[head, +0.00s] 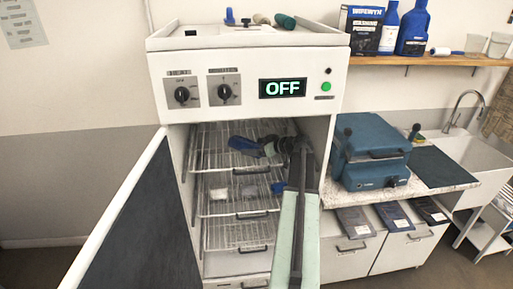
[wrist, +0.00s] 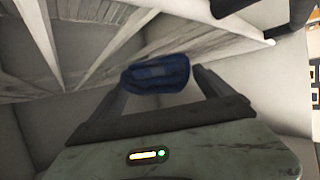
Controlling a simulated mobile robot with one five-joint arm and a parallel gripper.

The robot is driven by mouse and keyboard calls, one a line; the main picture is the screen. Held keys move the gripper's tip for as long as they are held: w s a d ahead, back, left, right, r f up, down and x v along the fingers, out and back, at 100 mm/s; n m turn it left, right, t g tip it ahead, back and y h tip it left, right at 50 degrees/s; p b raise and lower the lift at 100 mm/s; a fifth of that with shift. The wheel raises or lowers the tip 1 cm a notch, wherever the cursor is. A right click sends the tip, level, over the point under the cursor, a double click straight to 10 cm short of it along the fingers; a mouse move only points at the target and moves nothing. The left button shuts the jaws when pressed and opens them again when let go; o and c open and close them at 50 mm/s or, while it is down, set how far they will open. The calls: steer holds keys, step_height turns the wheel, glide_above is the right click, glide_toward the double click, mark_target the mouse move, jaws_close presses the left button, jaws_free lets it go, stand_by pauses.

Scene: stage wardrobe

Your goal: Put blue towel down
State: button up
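The blue towel (wrist: 157,76) is a small dark-blue folded bundle between the two fingers of my gripper (wrist: 163,88) in the wrist view. The fingers touch or nearly touch its sides, and it appears gripped. In the head view, my gripper (head: 268,148) is inside the open white cabinet (head: 320,125), above an upper wire rack (head: 215,160). The blue towel shows there at the gripper's tip (head: 243,145), apparently held above the rack. My arm hides the right part of the cabinet opening.
The cabinet door (head: 150,225) stands open at the left. Lower racks hold a white item (head: 219,181) and a small blue item (head: 277,187). The cabinet display (head: 283,88) reads OFF. A blue box-like appliance (head: 370,150) stands on the counter at the right, beside a sink (head: 470,155).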

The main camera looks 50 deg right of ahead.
steer(key=shift+r, duration=0.3)
steer(key=p+v, duration=0.5)
steer(key=v, duration=0.6)
steer(key=shift+s, duration=0.55)
